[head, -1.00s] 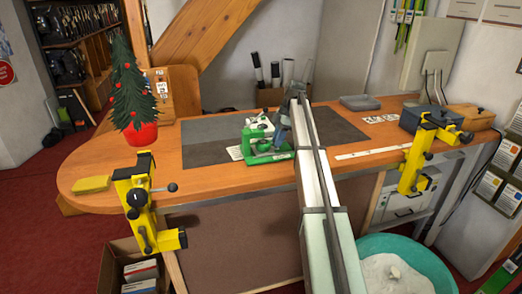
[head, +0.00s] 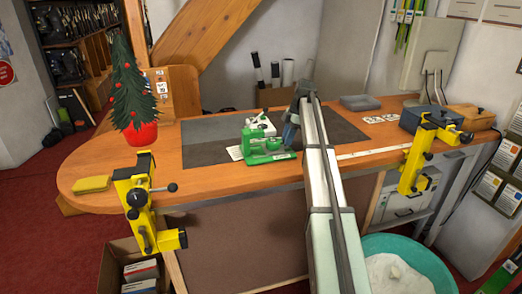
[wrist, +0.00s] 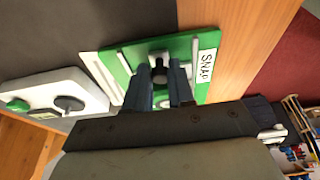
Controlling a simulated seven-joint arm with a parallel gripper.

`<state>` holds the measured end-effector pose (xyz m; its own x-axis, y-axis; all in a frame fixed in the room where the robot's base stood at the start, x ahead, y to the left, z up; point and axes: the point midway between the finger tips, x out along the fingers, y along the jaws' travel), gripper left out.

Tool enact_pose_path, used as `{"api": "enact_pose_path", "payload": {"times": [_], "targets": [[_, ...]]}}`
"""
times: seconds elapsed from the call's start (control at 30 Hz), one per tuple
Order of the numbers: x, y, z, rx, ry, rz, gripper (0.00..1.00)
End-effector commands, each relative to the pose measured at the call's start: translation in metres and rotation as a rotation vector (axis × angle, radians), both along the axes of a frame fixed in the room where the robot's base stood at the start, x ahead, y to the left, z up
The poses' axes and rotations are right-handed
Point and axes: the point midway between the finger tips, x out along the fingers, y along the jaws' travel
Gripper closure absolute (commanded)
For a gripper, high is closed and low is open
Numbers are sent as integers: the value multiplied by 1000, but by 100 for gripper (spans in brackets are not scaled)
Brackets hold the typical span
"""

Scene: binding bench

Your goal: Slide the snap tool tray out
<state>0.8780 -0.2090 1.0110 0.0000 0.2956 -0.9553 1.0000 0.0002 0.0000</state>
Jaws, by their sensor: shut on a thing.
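The green snap tool (head: 266,148) stands on the bench near its front edge, left of my gripper (head: 290,138) in the head view. In the wrist view its green tray (wrist: 121,62) has white rails and a white SNAP label (wrist: 207,66). A dark knob (wrist: 159,73) stands on the tray between my two blue-grey fingers. My gripper (wrist: 160,84) is shut on this knob. My fingers and wrist hide the near part of the tray, and in the head view my arm hides the contact.
A white device with a green button (wrist: 50,98) sits close beside the tray; it also shows behind the tool in the head view (head: 262,123). A dark mat (head: 205,130) lies on the bench. Yellow clamps (head: 145,205) stand at the front edge. A ruler (head: 375,152) lies to the right.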

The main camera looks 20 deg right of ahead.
Motion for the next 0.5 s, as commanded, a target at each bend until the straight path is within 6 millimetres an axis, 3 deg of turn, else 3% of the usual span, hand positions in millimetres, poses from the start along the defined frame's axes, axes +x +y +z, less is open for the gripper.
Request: {"api": "enact_pose_path", "payload": {"times": [0.5], "targets": [[1,-21,0,0,0,0,92]]}}
